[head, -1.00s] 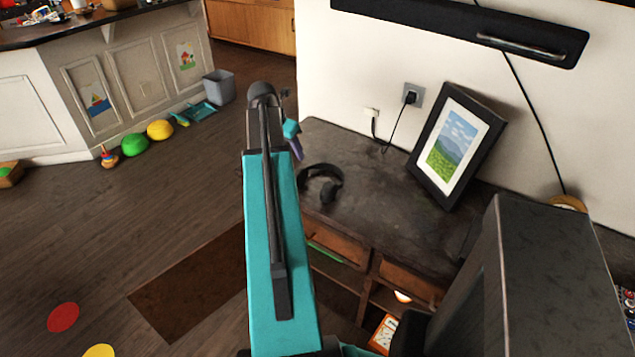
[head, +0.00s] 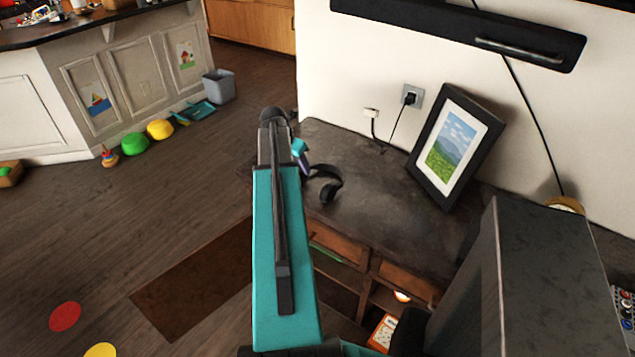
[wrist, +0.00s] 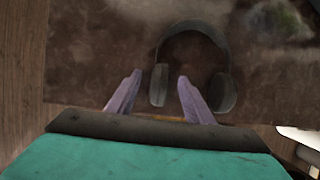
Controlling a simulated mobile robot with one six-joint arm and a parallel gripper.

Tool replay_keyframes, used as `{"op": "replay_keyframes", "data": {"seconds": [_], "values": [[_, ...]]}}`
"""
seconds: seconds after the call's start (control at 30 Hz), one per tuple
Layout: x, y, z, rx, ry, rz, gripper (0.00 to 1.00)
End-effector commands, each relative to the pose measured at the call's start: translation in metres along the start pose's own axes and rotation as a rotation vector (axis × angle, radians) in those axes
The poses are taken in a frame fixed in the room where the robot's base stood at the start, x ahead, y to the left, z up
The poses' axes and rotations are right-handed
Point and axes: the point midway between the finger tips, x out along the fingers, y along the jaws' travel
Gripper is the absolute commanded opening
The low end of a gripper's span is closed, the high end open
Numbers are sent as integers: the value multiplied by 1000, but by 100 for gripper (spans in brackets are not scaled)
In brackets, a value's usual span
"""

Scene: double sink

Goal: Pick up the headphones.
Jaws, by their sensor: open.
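Black headphones (head: 331,188) lie on the dark wooden desk (head: 385,200), near its left end. My arm hides part of them in the head view. In the wrist view the headphones (wrist: 220,92) show whole, with the band arching away from me and both ear cups toward me. My gripper (wrist: 158,92) is open, its two purple fingers apart. In that view the left ear cup appears between the fingertips, and the right ear cup lies just right of the right finger. I cannot tell how high the fingers are above the desk.
A framed landscape picture (head: 454,146) stands at the back of the desk. A large dark box-shaped object (head: 545,275) rises at the right. A socket with a plug (head: 411,96) is on the wall. Open floor (head: 180,215) lies to the left.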

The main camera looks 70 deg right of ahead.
Motion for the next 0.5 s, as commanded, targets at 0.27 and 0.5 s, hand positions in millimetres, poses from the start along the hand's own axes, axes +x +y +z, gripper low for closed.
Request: {"op": "replay_keyframes", "data": {"seconds": [0.27, 0.5], "values": [[1, 0, 0, 0, 0, 0, 47], [5, 0, 0, 0, 0, 0, 47]]}}
